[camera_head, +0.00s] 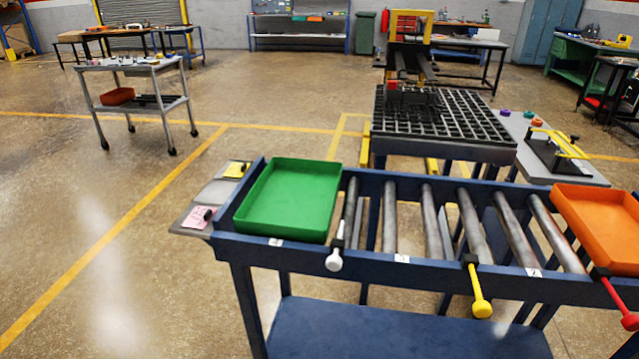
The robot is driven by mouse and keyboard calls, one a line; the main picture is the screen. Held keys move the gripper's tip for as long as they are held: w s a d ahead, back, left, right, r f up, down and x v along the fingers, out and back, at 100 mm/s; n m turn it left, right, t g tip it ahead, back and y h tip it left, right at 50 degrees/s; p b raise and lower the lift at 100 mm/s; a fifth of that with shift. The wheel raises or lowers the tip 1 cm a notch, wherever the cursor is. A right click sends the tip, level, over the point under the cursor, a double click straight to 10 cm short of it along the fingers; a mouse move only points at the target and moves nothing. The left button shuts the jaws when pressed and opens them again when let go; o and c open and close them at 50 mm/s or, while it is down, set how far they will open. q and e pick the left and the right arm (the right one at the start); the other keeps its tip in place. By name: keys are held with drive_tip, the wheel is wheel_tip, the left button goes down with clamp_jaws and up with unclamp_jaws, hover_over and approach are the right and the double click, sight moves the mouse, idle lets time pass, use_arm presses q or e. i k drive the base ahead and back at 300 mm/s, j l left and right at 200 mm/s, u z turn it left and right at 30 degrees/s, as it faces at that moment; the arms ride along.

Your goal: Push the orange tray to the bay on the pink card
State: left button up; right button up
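The orange tray (603,231) sits on the right end of the blue roller table, partly cut off by the picture's right edge. It looks empty. The green tray (288,200) sits on the left end of the same table and also looks empty. The pink card (200,217) lies on a grey side shelf at the table's left end, with a dark object on it; its writing is too small to read surely. Neither of my grippers is in view.
Bare rollers (432,222) lie between the trays. A white lever (334,259), a yellow lever (480,306) and a red lever (628,318) stick out along the front rail, which bears small number labels. A yellow card (236,170) lies behind the pink one. A black grid (455,120) stands behind.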

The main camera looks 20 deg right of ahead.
sight(605, 222)
drive_tip(key=z, duration=2.4)
drive_tip(key=i+l+u, duration=0.2)
drive_tip(key=i+l, duration=0.15)
drive_tip(key=l, duration=0.2)
